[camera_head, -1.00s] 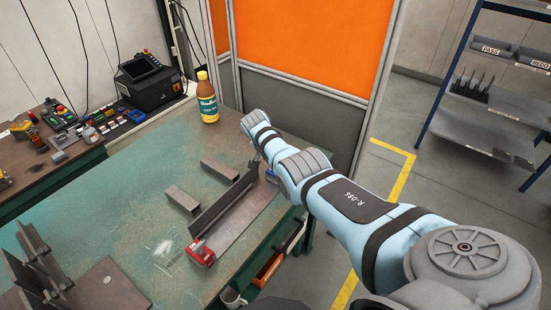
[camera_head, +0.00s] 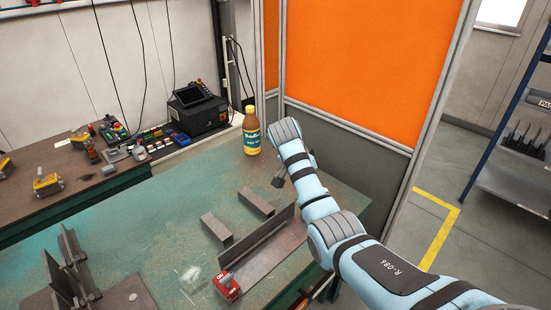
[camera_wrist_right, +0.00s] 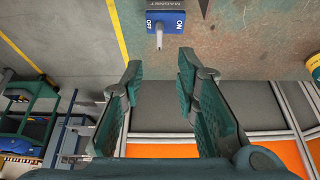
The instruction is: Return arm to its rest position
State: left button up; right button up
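My right arm (camera_head: 387,271) reaches in from the lower right over the right end of the green welding table (camera_head: 150,225). My right gripper (camera_head: 279,180) is mostly hidden behind the wrist in the head view. The right wrist view shows both its fingers spread (camera_wrist_right: 161,70) with nothing between them. A blue magnet (camera_wrist_right: 166,21) with an ON/OFF face lies on the table beyond the fingertips, apart from them. It is hidden in the head view. My left gripper is not in view.
A steel angle (camera_head: 262,243) lies on the table with a red magnet (camera_head: 228,287) at its near end. Two steel bars (camera_head: 217,228) (camera_head: 256,202) lie beside it. A yellow-brown bottle (camera_head: 251,134) stands behind the gripper. An orange screen (camera_head: 372,70) stands close behind the arm.

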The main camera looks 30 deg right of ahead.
jog(key=s+a+f+n+t+y, duration=0.1)
jog(key=s+a+f+n, duration=0.25)
jog(key=s+f, duration=0.35)
jog(key=s+a+f+n, duration=0.2)
jog(key=s+f+n, duration=0.2)
jog(key=s+f, duration=0.3)
jog(key=s+a+f+n+t+y, duration=0.15)
jog(key=s+a+n, duration=0.25)
jog(key=s, duration=0.6)
jog(key=s+a+f+n+y, duration=0.1)
jog(key=s+a+n+y, duration=0.2)
jog(key=s, duration=0.6)
notch_tip(320, 180, down, 20)
jog(key=s+d+g+h, duration=0.2)
jog(key=s+f, duration=1.1)
jog(key=s, duration=0.3)
jog(key=shift+d+n, duration=0.25)
jog(key=shift+n, duration=0.1)
